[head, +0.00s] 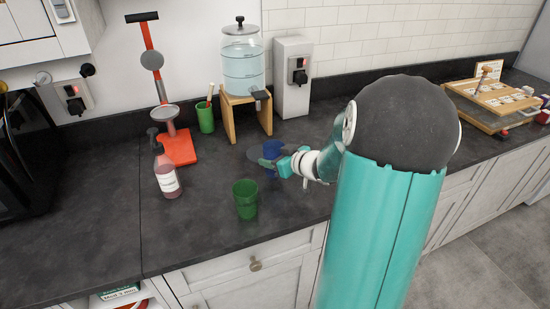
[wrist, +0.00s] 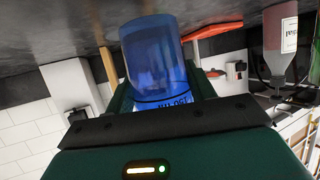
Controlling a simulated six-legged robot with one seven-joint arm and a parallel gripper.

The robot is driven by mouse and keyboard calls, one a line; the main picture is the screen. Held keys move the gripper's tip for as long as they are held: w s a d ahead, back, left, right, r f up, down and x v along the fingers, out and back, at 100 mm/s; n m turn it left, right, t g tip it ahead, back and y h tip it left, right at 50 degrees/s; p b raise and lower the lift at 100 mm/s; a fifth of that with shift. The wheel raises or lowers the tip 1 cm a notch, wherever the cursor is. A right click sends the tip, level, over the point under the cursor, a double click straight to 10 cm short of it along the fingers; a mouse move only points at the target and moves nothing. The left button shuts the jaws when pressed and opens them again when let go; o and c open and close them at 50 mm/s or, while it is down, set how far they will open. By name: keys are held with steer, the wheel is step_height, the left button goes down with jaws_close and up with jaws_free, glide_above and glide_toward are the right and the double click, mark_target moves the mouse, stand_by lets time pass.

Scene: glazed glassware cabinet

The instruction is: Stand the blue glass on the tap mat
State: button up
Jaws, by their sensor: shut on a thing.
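The blue glass (head: 272,147) is at my gripper (head: 272,161), in front of the drinks dispenser. In the wrist view the blue glass (wrist: 152,55) sits between the two fingers of my gripper (wrist: 160,92), which is shut on it. That view is upside down, with the counter at the top. The tap mat (head: 257,155) looks like a dark round disc on the counter below the dispenser's tap (head: 261,95). The glass and gripper partly cover it. I cannot tell whether the glass touches the mat or is just above it.
A green glass (head: 245,199) stands on the counter in front of my gripper. The dispenser (head: 243,62) rests on a wooden stand (head: 236,112). A green cup (head: 205,118), a red-based stand (head: 178,148) and a soap bottle (head: 166,173) are to the left.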

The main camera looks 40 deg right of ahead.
steer(key=shift+w+d+f, duration=0.2)
steer(key=shift+w+f, duration=0.05)
steer(key=shift+w, duration=0.5)
steer(key=shift+w+d+f, duration=0.15)
steer(key=shift+w+f, duration=0.15)
steer(key=shift+w, duration=0.4)
steer(key=shift+w+d+f, duration=0.2)
steer(key=shift+w+f, duration=0.05)
steer(key=shift+w, duration=0.5)
steer(key=shift+w+d, duration=0.4)
steer(key=shift+w, duration=1.05)
steer(key=shift+w+d, duration=0.35)
steer(key=shift+w, duration=1.05)
steer(key=shift+w+d, duration=0.4)
steer(key=shift+w, duration=1.05)
steer(key=shift+f, duration=0.3)
steer(key=o, duration=1.7)
steer(key=shift+v, duration=4)
